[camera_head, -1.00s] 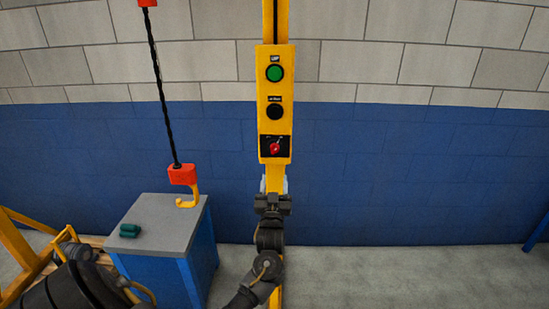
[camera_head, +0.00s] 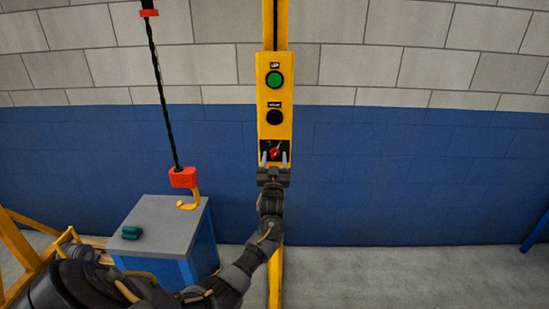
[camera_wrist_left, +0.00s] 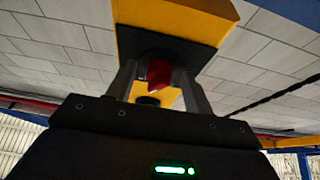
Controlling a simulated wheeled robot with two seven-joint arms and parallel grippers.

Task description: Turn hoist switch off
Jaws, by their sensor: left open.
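The yellow hoist control panel (camera_head: 275,95) is fixed on a yellow post, with a green button (camera_head: 274,79) at its top and a black button (camera_head: 274,117) in its middle. The red hoist switch (camera_head: 275,153) sits on a black plate at the panel's bottom; it also shows in the left wrist view (camera_wrist_left: 159,72). My left gripper (camera_head: 274,160) is open just below the switch, one finger on either side of it. In the left wrist view the knob appears between the two fingers (camera_wrist_left: 160,82). I cannot tell whether they touch it. My right gripper is not in view.
A red hoist block with a yellow hook (camera_head: 188,198) hangs on a black chain over a blue cabinet with a grey top (camera_head: 165,215). A dark green object (camera_head: 132,233) lies on the cabinet. The floor to the right of the post is clear.

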